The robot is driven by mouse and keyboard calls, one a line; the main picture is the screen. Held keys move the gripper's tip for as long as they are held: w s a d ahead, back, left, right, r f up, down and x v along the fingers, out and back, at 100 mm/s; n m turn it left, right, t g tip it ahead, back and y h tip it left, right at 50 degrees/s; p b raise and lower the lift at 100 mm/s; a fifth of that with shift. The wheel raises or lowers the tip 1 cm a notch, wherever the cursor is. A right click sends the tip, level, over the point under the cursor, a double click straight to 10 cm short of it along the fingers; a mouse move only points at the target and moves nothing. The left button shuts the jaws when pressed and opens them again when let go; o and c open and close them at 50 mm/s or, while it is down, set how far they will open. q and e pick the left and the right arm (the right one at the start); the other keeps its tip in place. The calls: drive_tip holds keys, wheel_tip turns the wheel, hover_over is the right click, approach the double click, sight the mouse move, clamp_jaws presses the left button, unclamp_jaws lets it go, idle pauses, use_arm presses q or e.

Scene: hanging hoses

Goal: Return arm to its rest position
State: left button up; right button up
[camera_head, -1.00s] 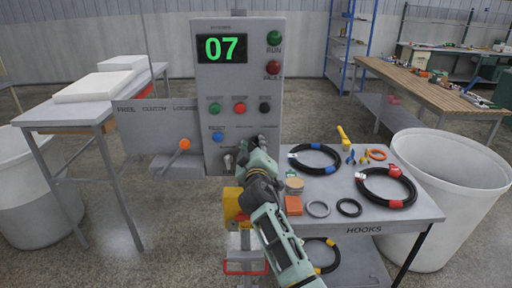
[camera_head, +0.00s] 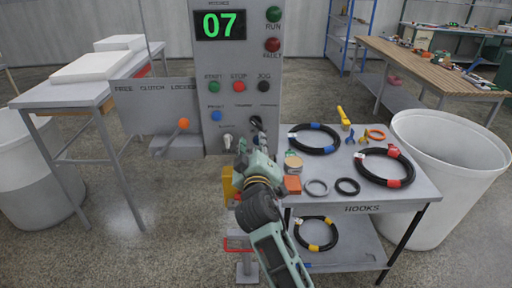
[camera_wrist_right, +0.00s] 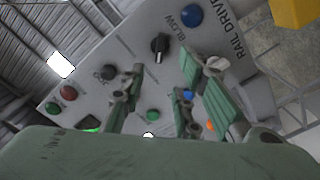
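My right gripper (camera_head: 246,163) is in front of the lower part of the grey control panel (camera_head: 212,60), just below its black rotary knob (camera_head: 256,123) and a small metal switch (camera_head: 227,141). In the right wrist view, its green-padded fingers (camera_wrist_right: 160,100) stand apart with nothing between them. The panel fills the background there, with a black knob (camera_wrist_right: 159,45) and a blue button (camera_wrist_right: 191,15) clear of the fingers. My left gripper is not in view.
An orange-tipped lever (camera_head: 183,124) sticks out left of the panel. A grey table (camera_head: 335,201) with coiled black hoses (camera_head: 314,139) and small rings stands close to the right of my arm. White bins (camera_head: 450,170) stand at both sides. Open floor lies front left.

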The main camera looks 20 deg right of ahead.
drive_tip(key=shift+s+a, duration=0.1)
drive_tip(key=shift+s, duration=0.35)
